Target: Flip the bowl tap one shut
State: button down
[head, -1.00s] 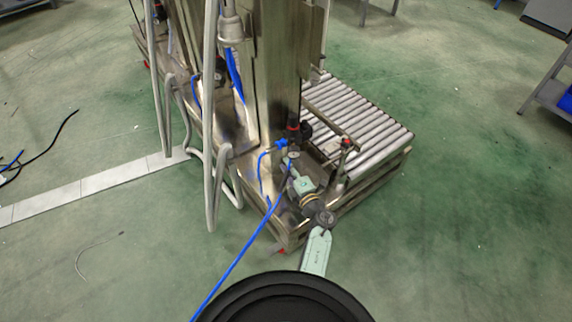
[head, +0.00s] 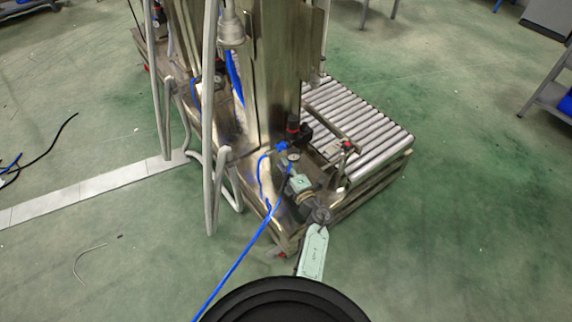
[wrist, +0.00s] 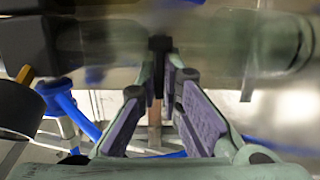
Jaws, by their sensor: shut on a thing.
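My gripper (wrist: 160,62) comes up from the bottom of the wrist view, its two padded fingers closing together at the tips. It is shut on a small dark piece (wrist: 160,43), which seems to be the bowl tap; its shape and lever position are mostly hidden. In the head view, my gripper (head: 291,172) is low against the machine's front corner, just below a small round gauge (head: 294,156) and a dark regulator unit with a red part (head: 293,127). The tap cannot be made out there.
A blue hose (head: 235,270) runs from the unit down to the floor beside my arm. A steel column (head: 272,80) and grey pipes (head: 211,120) stand left, a roller conveyor (head: 360,115) right. A blurred dark round part (wrist: 18,108) sits left of the fingers. The green floor around is open.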

jog(key=m+h, duration=0.1)
jog(key=m+t+h+b, duration=0.1)
jog(key=h, duration=0.1)
jog(key=shift+w+a+r+h, duration=0.1)
jog(key=shift+w+a+h, duration=0.05)
jog(key=shift+w+h, duration=0.15)
jog(key=c, duration=2)
grip_release()
jog(key=shift+c, duration=0.2)
